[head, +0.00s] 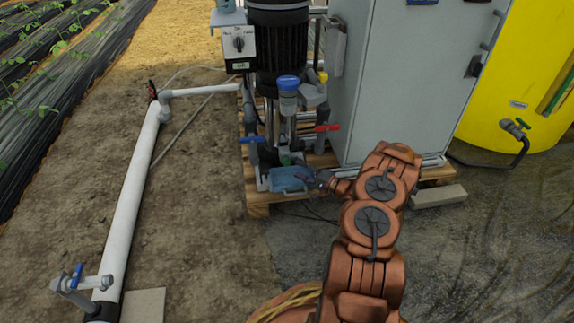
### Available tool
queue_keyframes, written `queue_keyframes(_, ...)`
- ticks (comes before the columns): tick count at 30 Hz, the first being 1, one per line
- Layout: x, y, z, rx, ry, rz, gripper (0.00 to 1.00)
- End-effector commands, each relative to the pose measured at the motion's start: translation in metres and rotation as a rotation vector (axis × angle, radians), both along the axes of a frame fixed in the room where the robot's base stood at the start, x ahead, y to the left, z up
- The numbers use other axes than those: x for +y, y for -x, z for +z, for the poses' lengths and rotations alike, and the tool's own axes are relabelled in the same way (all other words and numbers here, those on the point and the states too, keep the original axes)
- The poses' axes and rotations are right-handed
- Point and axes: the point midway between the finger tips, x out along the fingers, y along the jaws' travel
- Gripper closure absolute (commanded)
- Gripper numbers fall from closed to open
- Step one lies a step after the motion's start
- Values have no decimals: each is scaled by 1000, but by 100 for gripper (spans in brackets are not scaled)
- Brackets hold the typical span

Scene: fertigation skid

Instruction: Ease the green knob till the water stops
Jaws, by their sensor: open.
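A small green knob (285,159) shows low on the pump's pipework, just above a light-blue tray (291,180). It is small in the picture, so its exact setting is unclear. My gripper (311,179) is at the tray's right side, below and to the right of the green knob and apart from it. Its jaws are open, and I see nothing held. The tray seems to hold something pale blue, but I cannot make out a water stream.
A blue lever (252,139) and a red lever (327,128) flank the pump (278,40). A grey cabinet (405,75) stands close on the right.

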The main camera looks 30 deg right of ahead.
Motion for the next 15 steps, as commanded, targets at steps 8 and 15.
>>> queue_keyframes(8,14,-36,-4,1,2,-1,42)
queue_keyframes(15,22,-52,-2,2,2,0,42)
